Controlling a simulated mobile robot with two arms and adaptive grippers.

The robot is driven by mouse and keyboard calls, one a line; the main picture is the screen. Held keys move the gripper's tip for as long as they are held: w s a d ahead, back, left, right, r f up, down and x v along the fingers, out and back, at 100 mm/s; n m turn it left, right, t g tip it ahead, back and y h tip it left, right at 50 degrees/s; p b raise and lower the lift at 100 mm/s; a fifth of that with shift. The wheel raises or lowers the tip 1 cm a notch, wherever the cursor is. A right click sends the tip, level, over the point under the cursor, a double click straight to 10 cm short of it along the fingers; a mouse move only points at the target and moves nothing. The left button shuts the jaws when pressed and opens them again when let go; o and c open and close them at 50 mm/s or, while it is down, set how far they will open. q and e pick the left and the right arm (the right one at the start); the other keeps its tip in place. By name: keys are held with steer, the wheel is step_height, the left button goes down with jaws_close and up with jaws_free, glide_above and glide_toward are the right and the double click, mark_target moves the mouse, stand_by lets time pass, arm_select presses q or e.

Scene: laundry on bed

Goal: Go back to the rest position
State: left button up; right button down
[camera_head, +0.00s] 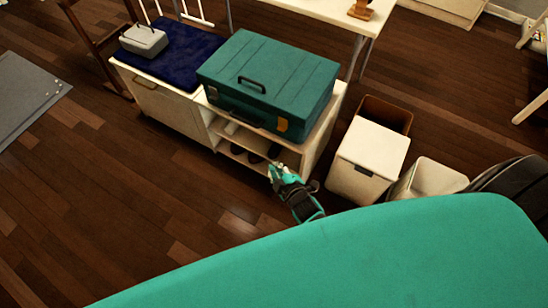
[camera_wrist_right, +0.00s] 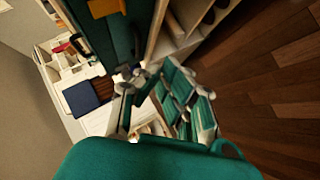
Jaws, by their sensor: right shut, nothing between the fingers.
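My right gripper (camera_head: 277,170), teal and black, is in the middle of the head view, in front of a low white shelf bench (camera_head: 320,130). It is shut and empty. In the right wrist view its fingers (camera_wrist_right: 137,75) show near the middle, with the teal case (camera_wrist_right: 120,35) beyond them. The closed teal case also lies on top of the bench in the head view (camera_head: 270,85), with the gripper in front of it and apart from it. My left gripper is not in view.
A grey box (camera_head: 144,40) sits on a dark blue cushion (camera_head: 190,50). White bins (camera_head: 368,155) stand right of the bench. A white table (camera_head: 335,10) is behind. A grey mat (camera_head: 25,95) lies at left. The wooden floor (camera_head: 130,200) at front left is clear.

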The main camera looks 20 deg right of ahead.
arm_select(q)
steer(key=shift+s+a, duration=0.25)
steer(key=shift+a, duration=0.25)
arm_select(e)
steer(key=shift+s, duration=0.25)
steer(key=s+f+m+g, duration=0.4)
steer(key=s+f+g, duration=0.1)
steer(key=s+f, duration=1)
arm_select(q)
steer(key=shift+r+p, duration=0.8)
steer(key=shift+p, duration=0.05)
arm_select(e)
steer(key=s+d+f+m+g, duration=0.2)
steer(key=s+f, duration=0.3)
steer(key=s, duration=0.5)
steer(key=s+d+f+m+g, duration=0.3)
steer(key=s+f+g, duration=0.1)
steer(key=s, duration=0.7)
steer(key=shift+s+d+f, duration=0.3)
steer(key=shift+d+f, duration=0.05)
steer(key=shift+f, duration=0.15)
